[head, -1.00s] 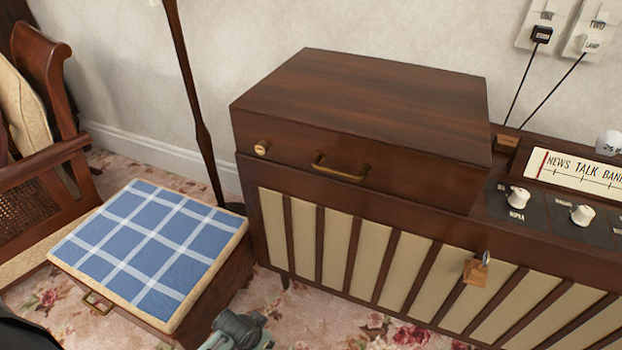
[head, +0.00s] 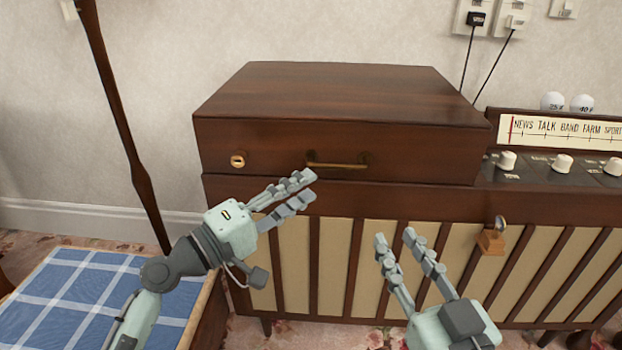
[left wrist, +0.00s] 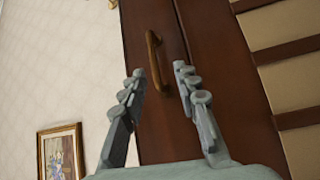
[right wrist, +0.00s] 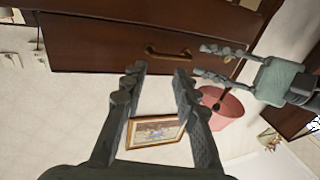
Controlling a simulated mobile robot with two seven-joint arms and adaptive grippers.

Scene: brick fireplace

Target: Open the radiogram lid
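The radiogram lid (head: 330,95) is a dark wooden box top, lying shut on the cabinet in the head view. A brass bar handle (head: 338,163) is on its front face, with a round brass lock fitting (head: 238,160) to the left. My left gripper (head: 307,187) is open and empty, just below and left of the handle. In the left wrist view the handle (left wrist: 154,60) stands just beyond the fingertips, apart from them. My right gripper (head: 395,236) is open and empty, lower down in front of the slatted front. The handle also shows in the right wrist view (right wrist: 167,53).
A blue checked stool (head: 75,290) stands at the lower left, near a wooden pole (head: 125,140). Knobs (head: 562,163) and a dial panel (head: 570,133) lie right of the lid. A wooden tag (head: 490,241) hangs on the slatted front (head: 330,260).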

